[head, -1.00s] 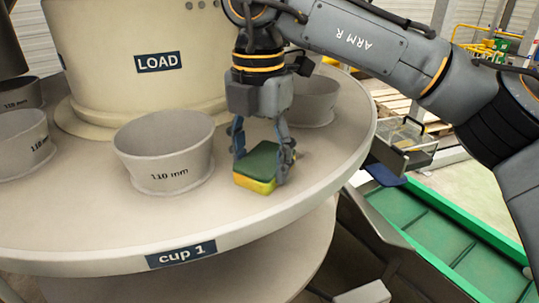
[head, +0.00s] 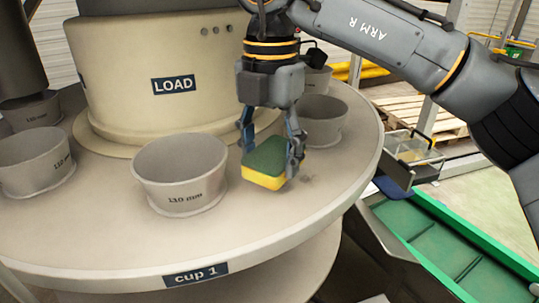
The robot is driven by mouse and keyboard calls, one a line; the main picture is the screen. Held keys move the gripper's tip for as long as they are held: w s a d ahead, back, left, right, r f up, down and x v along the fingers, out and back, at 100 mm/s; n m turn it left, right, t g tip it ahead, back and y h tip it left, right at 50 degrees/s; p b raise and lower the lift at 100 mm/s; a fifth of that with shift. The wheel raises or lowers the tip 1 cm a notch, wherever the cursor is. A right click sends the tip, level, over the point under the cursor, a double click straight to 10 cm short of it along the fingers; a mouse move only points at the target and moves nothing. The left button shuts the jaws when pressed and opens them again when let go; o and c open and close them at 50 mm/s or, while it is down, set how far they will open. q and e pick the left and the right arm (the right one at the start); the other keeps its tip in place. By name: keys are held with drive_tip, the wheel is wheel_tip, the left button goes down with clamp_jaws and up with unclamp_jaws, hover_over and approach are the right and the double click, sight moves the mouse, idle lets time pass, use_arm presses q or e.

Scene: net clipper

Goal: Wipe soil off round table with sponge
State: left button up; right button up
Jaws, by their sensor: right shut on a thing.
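The round table (head: 110,248) is a beige disc with a "cup 1" label on its front rim. My right gripper (head: 270,157) is shut on a sponge (head: 264,165), green on top and yellow below. The sponge is over the right part of the table, slightly tilted; whether it touches the surface is hard to tell. A faint dark soil patch (head: 307,180) shows on the table just right of the sponge. My left gripper is not in view.
A "110 mm" cup (head: 182,178) stands left of the sponge, and another cup (head: 318,122) stands close behind my right gripper. Another cup (head: 35,162) is at the left. The central "LOAD" drum (head: 150,60) rises behind. A green conveyor (head: 445,245) lies beyond the right edge.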

drive_tip(key=shift+r+p, duration=1)
drive_tip(key=shift+r, duration=0.55)
drive_tip(key=shift+f, duration=0.1)
